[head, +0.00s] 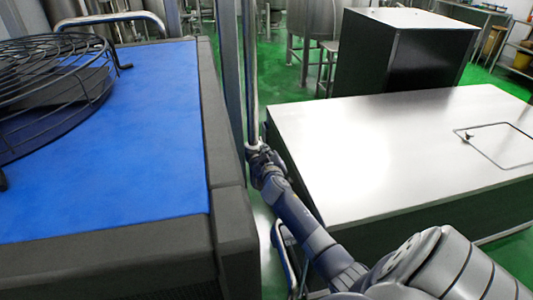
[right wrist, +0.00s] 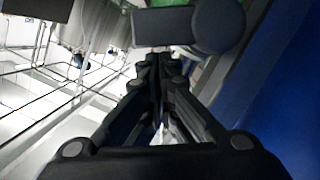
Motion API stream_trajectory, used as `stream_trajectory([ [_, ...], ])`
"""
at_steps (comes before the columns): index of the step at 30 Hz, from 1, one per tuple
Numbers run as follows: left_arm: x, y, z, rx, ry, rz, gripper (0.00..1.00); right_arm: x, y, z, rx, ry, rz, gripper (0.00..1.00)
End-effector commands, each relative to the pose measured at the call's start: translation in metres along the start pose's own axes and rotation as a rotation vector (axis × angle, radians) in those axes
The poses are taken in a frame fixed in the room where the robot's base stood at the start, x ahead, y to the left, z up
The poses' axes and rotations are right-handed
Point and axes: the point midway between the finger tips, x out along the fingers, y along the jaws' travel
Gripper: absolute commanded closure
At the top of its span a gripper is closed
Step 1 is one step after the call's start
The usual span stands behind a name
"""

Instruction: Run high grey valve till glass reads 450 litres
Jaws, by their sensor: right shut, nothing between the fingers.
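My right gripper (head: 258,152) reaches forward to a narrow upright pipe (head: 252,80) between the blue-topped unit and the steel box. In the right wrist view the right gripper (right wrist: 158,60) has its fingers together with nothing between them. Just beyond the fingertips is a dark grey part (right wrist: 215,25) with a flat bar and a rounded end. It may be the grey valve's handle, but I cannot tell for sure. Whether the fingers touch it is unclear. No level reading is legible in either view. My left gripper is not in view.
A blue-topped unit (head: 150,150) with a wire guard (head: 60,75) stands at left. A long steel box (head: 400,140) with a dark-sided cabinet (head: 400,50) behind it fills the right. The gap between is narrow. Tanks (head: 312,20) stand on green floor behind.

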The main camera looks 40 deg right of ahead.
Motion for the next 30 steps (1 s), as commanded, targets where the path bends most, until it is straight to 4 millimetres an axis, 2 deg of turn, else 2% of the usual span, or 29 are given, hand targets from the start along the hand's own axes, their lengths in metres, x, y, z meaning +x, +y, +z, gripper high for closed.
stream_trajectory([
  [30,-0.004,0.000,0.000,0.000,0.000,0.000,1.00,0.003,0.009,0.014,0.184,-0.005,-0.046,1.00],
])
